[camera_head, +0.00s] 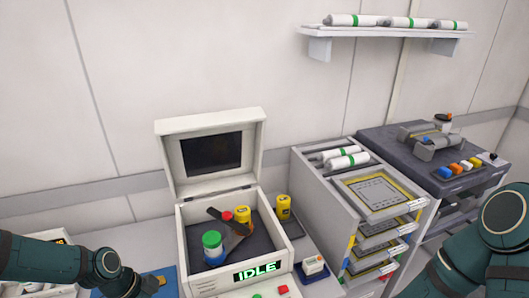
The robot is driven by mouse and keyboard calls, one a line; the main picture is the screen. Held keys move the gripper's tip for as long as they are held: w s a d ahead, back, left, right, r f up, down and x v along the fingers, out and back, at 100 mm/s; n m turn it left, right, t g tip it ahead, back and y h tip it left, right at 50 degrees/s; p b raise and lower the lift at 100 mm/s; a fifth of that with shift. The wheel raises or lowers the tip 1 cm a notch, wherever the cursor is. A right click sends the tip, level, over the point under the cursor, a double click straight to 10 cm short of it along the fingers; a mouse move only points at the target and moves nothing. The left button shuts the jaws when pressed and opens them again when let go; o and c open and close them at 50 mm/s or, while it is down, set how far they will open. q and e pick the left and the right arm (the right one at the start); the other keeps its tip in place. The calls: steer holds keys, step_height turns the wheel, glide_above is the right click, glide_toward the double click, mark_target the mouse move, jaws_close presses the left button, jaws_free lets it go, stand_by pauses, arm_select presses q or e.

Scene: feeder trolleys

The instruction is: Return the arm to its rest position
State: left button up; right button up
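My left arm (50,262) comes in from the left edge and bends downward near the bottom left. Its gripper cannot be made out at the bottom edge. My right arm (470,262) shows at the lower right, bent, with its lower part leaving the picture. Its gripper is out of view. No object can be seen held by either arm.
A white box with raised lid (163,150) and an "IDLE" display (257,271) stands in the middle, holding a blue-green jar (212,247) and other items. A yellow container (283,207) stands beside it. A tray rack (325,205) and dark bench (385,150) stand right.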

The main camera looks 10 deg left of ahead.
arm_select(q)
steer(key=w+d+f+n+y+b, duration=0.1)
steer(key=d+f+n+b, duration=0.9)
steer(key=d+f+n, duration=0.5)
steer(key=shift+w+d+f+n, duration=0.2)
steer(key=shift+d+f+n, duration=0.1)
steer(key=shift+d+f, duration=3.05)
arm_select(e)
step_height(320, 180, down, 12)
steer(key=shift+w+a+r, duration=0.15)
steer(key=shift+a, duration=0.05)
